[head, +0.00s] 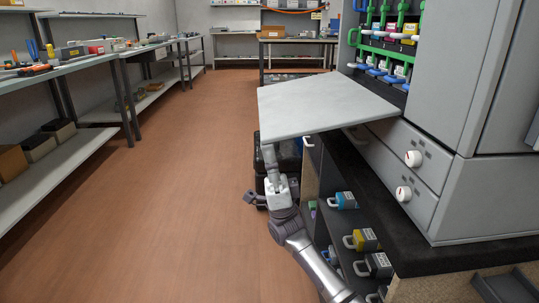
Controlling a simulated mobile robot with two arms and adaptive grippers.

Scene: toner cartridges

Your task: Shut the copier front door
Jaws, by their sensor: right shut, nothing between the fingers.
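The copier (457,80) stands at the right. Its front door (322,104), a flat light-grey panel, is swung down and sticks out to the left, nearly level. The opening behind it shows toner cartridges (391,32) with coloured labels between green latches and blue handles. My right gripper (269,156) is shut and empty, pointing up at the door's near left corner from below. Its tips are at or just under the door's edge; I cannot tell whether they touch. My left gripper is not in view.
A black case (285,155) stands behind my gripper. The brown floor (180,190) to the left is clear, up to workbenches (70,68).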

